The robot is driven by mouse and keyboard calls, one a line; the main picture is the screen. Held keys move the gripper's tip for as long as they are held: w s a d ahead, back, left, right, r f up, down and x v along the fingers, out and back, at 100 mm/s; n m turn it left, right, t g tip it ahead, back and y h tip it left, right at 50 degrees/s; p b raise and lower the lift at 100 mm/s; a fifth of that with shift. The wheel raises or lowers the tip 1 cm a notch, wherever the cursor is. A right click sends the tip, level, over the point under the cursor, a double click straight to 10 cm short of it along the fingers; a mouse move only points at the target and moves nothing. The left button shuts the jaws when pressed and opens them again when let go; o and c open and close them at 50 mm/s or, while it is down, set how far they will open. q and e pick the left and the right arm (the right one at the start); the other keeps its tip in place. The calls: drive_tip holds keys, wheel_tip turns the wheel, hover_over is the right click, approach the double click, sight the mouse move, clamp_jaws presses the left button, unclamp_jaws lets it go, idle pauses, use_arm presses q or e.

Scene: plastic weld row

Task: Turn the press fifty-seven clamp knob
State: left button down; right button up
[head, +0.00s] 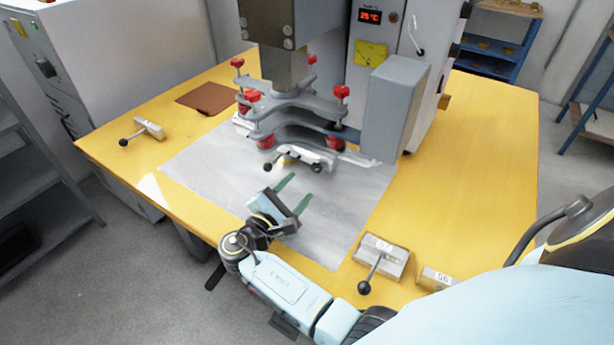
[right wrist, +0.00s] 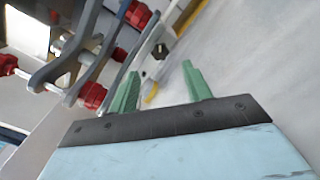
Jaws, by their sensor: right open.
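Several black ball knobs on levers show in the head view. One knob (head: 364,287) is on a lever from a metal block (head: 381,258) at the table's front right; its label is too small to read surely. Another knob (head: 267,167) is at the left end of the white fixture under the press (head: 285,110). A third knob (head: 123,142) is at the table's left. I cannot tell which is fifty-seven. My right gripper (head: 294,193) is open and empty over the grey sheet, in front of the white fixture. In the right wrist view, a black knob (right wrist: 160,50) shows beyond the green fingers (right wrist: 160,72).
The yellow table (head: 470,150) has free room on the right. A small labelled block (head: 437,279) sits by the front right edge. The press has red knobs (head: 341,91) and a grey box (head: 393,105) beside it. A brown sheet (head: 207,98) lies at the back left.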

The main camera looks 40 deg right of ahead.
use_arm(q)
drive_tip(key=shift+s+a+f, duration=0.1)
drive_tip(key=shift+s+f, duration=0.05)
drive_tip(key=shift+s, duration=0.4)
use_arm(e)
drive_tip(key=v, duration=0.6)
drive_tip(key=shift+s+a, duration=0.15)
drive_tip(key=shift+a, duration=0.05)
wheel_tip(320, 180, up, 4)
drive_tip(key=d+t+y+p, duration=0.1)
drive_tip(key=d+p, duration=0.1)
drive_tip(key=p, duration=0.2)
drive_tip(key=n+t+y+p, duration=0.1)
drive_tip(key=n+y+p, duration=0.1)
drive_tip(key=n+y, duration=0.15)
approach(316, 170)
drive_tip(key=shift+m+y, duration=0.25)
drive_tip(key=shift+m, duration=0.2)
drive_tip(key=x, duration=0.8)
drive_tip(key=shift+d+r, duration=0.15)
drive_tip(key=shift+d, duration=0.05)
use_arm(q)
drive_tip(key=s+d+r, duration=0.3)
drive_tip(key=s, duration=0.2)
drive_tip(key=shift+s+g+h, duration=0.3)
drive_tip(key=shift+s, duration=0.05)
